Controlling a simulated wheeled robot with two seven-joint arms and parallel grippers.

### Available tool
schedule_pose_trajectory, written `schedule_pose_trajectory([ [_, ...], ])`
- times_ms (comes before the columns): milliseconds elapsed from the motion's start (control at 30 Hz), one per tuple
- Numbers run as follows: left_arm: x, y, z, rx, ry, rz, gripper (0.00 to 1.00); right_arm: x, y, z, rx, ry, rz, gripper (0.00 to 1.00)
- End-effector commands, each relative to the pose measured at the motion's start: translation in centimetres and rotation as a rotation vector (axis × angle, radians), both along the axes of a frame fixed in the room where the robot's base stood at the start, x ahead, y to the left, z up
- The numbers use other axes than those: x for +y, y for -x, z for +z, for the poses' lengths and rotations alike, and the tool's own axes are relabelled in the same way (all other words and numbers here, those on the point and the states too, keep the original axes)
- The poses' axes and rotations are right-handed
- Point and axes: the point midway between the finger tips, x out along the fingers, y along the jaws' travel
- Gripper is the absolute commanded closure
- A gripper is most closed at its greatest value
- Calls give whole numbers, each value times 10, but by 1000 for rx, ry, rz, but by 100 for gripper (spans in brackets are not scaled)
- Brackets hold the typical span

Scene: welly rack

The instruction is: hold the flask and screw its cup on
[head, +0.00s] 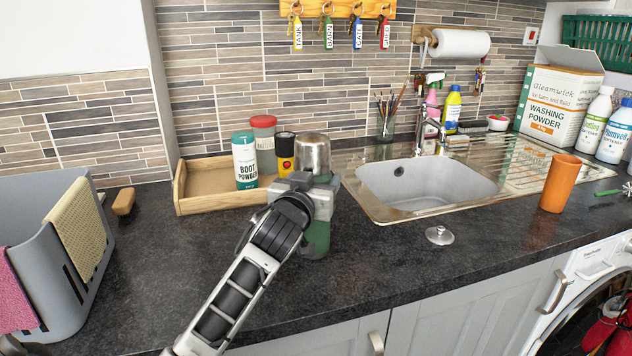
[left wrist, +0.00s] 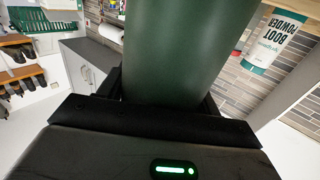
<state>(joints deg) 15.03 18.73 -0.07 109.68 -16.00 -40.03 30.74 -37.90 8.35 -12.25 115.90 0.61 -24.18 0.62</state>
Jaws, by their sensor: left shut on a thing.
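The green flask (head: 317,240) stands upright on the dark worktop, left of the sink. A shiny steel cup (head: 313,152) sits mouth down on its top; I cannot tell whether it is screwed tight. My left gripper (head: 314,192) is shut around the flask's upper body, just below the cup, and hides part of it. In the left wrist view the green flask body (left wrist: 185,50) fills the space between the dark fingers (left wrist: 165,98). My right gripper is in neither view.
A wooden tray (head: 190,206) with boot powder (head: 245,160) and tins is behind the flask. A sink (head: 425,190) lies right, with a metal plug-like piece (head: 439,235) before it and an orange tumbler (head: 560,183) beyond. A grey bin (head: 40,260) stands left. The front worktop is largely clear.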

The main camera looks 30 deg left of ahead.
Motion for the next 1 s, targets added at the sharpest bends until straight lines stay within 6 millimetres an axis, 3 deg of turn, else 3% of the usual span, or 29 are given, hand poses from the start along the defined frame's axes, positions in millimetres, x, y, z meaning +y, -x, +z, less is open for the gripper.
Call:
schedule_pose_trajectory([
  [33, 0, 0, -2, -2, -1, 0, 100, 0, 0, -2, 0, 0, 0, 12],
  [67, 0, 0, -3, 1, 0, 1, 33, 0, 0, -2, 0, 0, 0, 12],
  [133, 0, 0, -3, 1, -1, 0, 14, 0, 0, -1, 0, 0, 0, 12],
  [533, -2, 4, 0, 2, 1, -1, 14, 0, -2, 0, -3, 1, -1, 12],
  [1000, -27, 93, -1, 1, 2, -1, 14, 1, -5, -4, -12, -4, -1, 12],
])
